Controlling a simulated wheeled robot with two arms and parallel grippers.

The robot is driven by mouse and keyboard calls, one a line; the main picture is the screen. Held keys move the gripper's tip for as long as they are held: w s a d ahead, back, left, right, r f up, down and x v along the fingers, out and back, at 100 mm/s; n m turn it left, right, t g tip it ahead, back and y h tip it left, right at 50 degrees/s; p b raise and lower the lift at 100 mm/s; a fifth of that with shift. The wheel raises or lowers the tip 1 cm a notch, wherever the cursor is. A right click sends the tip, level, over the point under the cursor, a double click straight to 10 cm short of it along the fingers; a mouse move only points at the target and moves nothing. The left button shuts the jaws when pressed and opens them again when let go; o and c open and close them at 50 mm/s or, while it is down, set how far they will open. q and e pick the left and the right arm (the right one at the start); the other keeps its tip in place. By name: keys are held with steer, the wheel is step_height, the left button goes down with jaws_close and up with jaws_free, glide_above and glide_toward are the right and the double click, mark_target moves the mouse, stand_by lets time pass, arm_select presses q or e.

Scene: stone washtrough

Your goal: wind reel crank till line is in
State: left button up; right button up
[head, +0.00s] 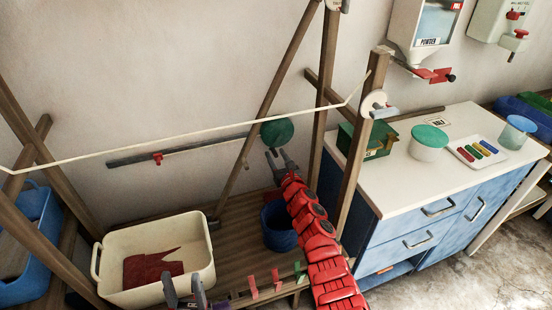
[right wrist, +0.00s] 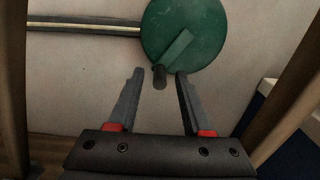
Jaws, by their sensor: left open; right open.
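The reel is a green disc (head: 277,132) on the wall side of the wooden frame. In the right wrist view the green disc (right wrist: 205,35) carries a short green crank arm (right wrist: 174,52) slanting down-left to a dark knob (right wrist: 159,77). My right gripper (head: 280,158) is open just below the disc. In its wrist view the knob appears between the open fingertips (right wrist: 158,80), apart from both; depth is hard to judge. My left gripper (head: 186,292) is open at the bottom edge.
A cream basin (head: 205,245) with red cloth (head: 150,270) stands left on the slatted bench, beside a blue bucket (head: 278,240). Wooden posts (head: 360,140) flank my right arm. A grey rail (head: 190,145) with a red clip runs left of the reel. A blue cabinet (head: 400,225) stands right.

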steer(key=shift+w, duration=0.15)
jaws_close()
steer(key=shift+a+r, duration=0.1)
steer(key=shift+a, duration=0.05)
stand_by(0.4)
steer(key=m, duration=0.1)
steer(key=a+r+m, duration=0.1)
steer(key=m, duration=0.1)
steer(key=shift+s+p, duration=0.2)
steer(key=shift+p, duration=0.15)
steer(key=shift+s+a+r+m+p, duration=0.1)
steer(key=shift+a+r+m+p, duration=0.2)
steer(key=shift+m, duration=0.7)
steer(key=shift+a+r+m+p, duration=0.1)
steer(key=shift+r+m+p, duration=0.25)
steer(key=shift+m, duration=0.65)
jaws_free()
